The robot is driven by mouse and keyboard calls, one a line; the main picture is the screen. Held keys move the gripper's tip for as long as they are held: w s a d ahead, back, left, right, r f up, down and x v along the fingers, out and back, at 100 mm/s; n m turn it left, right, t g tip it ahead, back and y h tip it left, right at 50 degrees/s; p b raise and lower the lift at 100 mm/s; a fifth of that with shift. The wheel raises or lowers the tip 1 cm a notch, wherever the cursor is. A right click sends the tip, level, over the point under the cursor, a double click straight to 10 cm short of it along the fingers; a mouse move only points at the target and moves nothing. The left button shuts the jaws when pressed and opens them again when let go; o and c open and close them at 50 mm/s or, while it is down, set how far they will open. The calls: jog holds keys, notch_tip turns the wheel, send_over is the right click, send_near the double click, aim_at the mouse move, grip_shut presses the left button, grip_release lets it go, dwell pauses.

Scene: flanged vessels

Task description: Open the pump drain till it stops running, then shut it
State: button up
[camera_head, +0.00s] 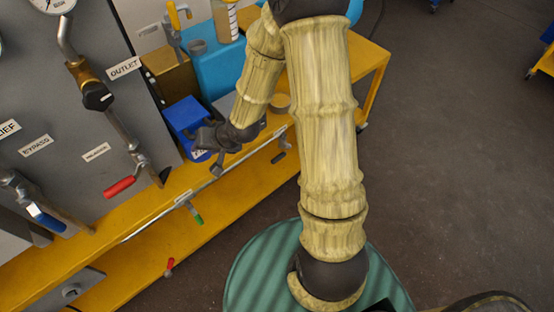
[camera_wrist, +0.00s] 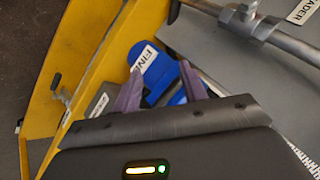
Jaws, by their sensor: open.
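My gripper (camera_head: 210,150) is open and empty, above the yellow skid's edge beside a blue bin. In the wrist view its two purple fingers (camera_wrist: 162,88) are spread apart with the blue bin (camera_wrist: 157,72) beyond them. No label reading pump drain is legible. Small valve handles hang along the skid's front: a green one (camera_head: 197,216), a red one (camera_head: 169,268) and a dark one (camera_head: 278,157). A dark handle on the yellow frame also shows in the wrist view (camera_wrist: 56,82). I cannot tell which is the pump drain or see any running liquid.
A grey panel carries an OUTLET label (camera_head: 124,68), a red lever (camera_head: 119,187) and a blue lever (camera_head: 47,222). A blue container (camera_head: 217,68) and a clear vessel (camera_head: 225,20) stand behind my arm. The floor on the right (camera_head: 450,150) is clear.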

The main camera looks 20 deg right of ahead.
jog(key=s+d+r+n+g+h, duration=0.3)
jog(key=s+d+r+h, duration=0.2)
jog(key=s+d+r, duration=0.4)
jog(key=s+d, duration=0.2)
jog(key=s, duration=0.2)
jog(key=shift+s+d+g, duration=0.15)
jog(key=shift+g, duration=0.15)
jog(key=shift+r+n, duration=0.1)
jog(key=shift+n, duration=0.2)
jog(key=shift+s, duration=0.1)
jog(key=shift+c, duration=0.7)
